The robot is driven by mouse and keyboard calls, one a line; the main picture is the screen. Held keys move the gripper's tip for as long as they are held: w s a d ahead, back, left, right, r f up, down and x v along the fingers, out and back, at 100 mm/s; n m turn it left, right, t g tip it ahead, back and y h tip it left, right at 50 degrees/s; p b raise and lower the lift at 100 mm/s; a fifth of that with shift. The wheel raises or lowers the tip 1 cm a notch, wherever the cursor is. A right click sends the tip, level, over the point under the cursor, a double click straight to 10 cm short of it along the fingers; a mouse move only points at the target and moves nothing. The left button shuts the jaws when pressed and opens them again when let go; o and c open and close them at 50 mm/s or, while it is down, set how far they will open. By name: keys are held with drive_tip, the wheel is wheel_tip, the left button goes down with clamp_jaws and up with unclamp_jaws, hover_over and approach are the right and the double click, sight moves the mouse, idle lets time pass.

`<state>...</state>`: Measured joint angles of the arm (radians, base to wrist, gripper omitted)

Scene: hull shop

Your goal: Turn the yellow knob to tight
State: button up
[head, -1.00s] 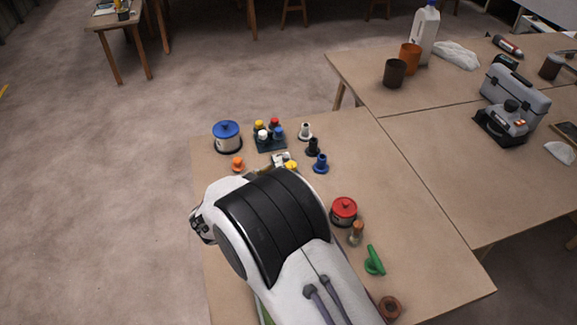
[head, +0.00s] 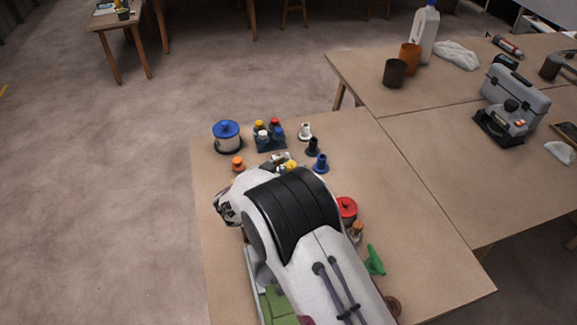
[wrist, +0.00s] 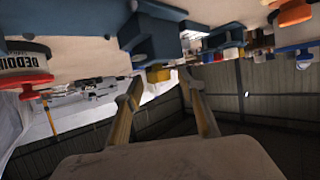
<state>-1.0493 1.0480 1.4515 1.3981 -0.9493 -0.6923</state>
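The yellow knob (head: 291,165) shows just past the top of my arm in the head view, beside a small pale metal fitting (head: 279,158). In the wrist view, which looks upside down, a yellow piece (wrist: 158,74) that appears to be the knob sits on a blue-grey body (wrist: 152,38). My gripper (wrist: 162,78) is open there, its two fingers apart with the yellow piece between or just beyond the tips. I cannot tell whether they touch it. In the head view my arm hides the fingers. No tight mark is readable.
A blue-lidded pot (head: 227,137), an orange knob (head: 238,164), a rack of capped bottles (head: 270,144) and white, black and blue flanged pieces (head: 320,163) stand close around. A red-lidded tin (head: 346,208) and green piece (head: 375,261) lie right of my arm.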

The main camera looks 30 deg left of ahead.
drive_tip(key=c, duration=1.1)
drive_tip(key=shift+c, duration=0.2)
drive_tip(key=shift+w+a+r+m+g+h, duration=0.15)
drive_tip(key=shift+m+h, duration=0.8)
drive_tip(key=shift+h, duration=0.1)
drive_tip(key=shift+w+a+r+m+g+h, duration=0.1)
drive_tip(key=shift+a+m+g+h, duration=0.05)
drive_tip(key=shift+m+h, duration=0.85)
drive_tip(key=shift+a+r, duration=0.1)
drive_tip(key=o, duration=1)
drive_tip(key=shift+o, duration=0.7)
drive_tip(key=shift+s, duration=0.1)
drive_tip(key=shift+f, duration=0.2)
drive_tip(key=shift+s, duration=0.15)
